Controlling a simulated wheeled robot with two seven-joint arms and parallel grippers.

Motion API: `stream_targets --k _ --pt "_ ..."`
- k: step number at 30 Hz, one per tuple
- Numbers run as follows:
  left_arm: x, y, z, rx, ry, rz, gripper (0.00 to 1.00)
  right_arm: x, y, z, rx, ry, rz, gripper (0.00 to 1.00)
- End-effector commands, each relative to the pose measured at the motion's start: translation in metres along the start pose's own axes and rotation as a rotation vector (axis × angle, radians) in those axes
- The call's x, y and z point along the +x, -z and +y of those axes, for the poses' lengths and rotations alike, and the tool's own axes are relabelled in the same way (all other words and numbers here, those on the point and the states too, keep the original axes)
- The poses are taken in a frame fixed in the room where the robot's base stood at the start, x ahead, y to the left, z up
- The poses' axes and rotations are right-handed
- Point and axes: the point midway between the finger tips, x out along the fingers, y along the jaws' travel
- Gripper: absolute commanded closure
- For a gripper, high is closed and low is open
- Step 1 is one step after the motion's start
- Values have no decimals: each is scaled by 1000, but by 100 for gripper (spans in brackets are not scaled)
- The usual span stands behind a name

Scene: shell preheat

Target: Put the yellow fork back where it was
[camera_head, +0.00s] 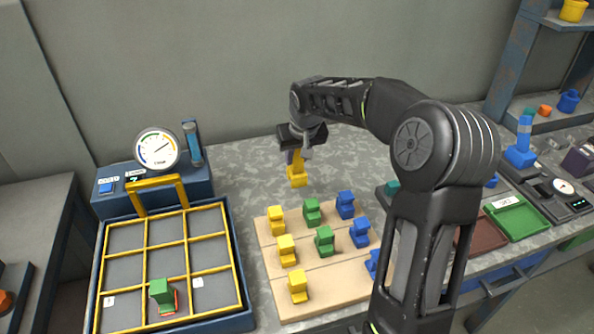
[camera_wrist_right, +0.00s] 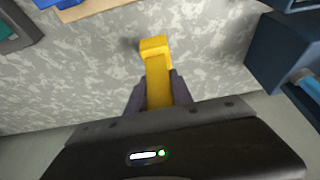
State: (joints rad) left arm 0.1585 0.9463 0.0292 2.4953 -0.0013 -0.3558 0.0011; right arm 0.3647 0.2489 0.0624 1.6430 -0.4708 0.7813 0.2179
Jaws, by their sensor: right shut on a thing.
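My right gripper (camera_head: 296,154) is shut on the yellow fork (camera_head: 297,177) at the back of the table, behind the wooden board (camera_head: 262,234). In the right wrist view the yellow fork (camera_wrist_right: 155,65) sticks out between the two dark fingers (camera_wrist_right: 157,95). I cannot tell whether its lower end touches the table. On the board stand several yellow pieces (camera_head: 286,250), green pieces (camera_head: 324,240) and blue pieces (camera_head: 359,233) in rows; my right arm hides part of the board's right side. My left gripper is not in view.
A blue tray (camera_head: 240,283) with a yellow grid stands at left, a green piece (camera_head: 161,293) in a front cell. Behind it is a gauge (camera_head: 157,148). Green (camera_head: 517,218) and dark red trays lie at right.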

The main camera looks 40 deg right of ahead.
Motion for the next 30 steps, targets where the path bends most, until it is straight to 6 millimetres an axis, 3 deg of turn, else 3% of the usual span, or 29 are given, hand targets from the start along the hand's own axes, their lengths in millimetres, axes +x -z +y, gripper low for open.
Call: stream_targets --k 5,15,27,28,30 --pt "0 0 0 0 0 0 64 2 -1 0 0 0 0 100" --pt "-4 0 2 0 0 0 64 43 -18 0 1 0 -1 100" --pt "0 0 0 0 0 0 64 49 -20 0 0 0 1 100" --pt "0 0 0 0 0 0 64 50 -21 0 0 0 0 72" --pt "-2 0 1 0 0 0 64 48 -20 0 0 0 0 66"
